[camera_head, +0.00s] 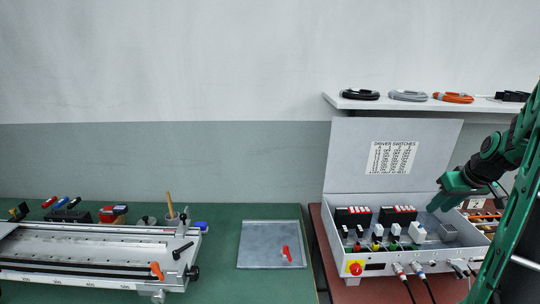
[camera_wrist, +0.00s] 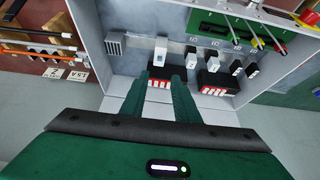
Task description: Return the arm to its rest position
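My green arm (camera_head: 490,160) reaches in from the right side of the head view. My gripper (camera_head: 436,206) points down over the right part of the open control box (camera_head: 385,128). In the wrist view, the two green fingers of my gripper (camera_wrist: 161,80) stand apart with a gap between them. Nothing is held in the gap. Black driver blocks with red switches (camera_wrist: 214,82) and a white module (camera_wrist: 160,50) lie beyond the fingers inside the box. The exact height of the fingertips above the box floor cannot be told.
A shelf (camera_head: 400,102) with coiled cables hangs behind the box. Cables (camera_head: 408,285) leave the box front. A metal tray (camera_head: 265,255) with a red item lies left of the box, and a gantry rail (camera_head: 90,250) is farther left. The space above the green table is clear.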

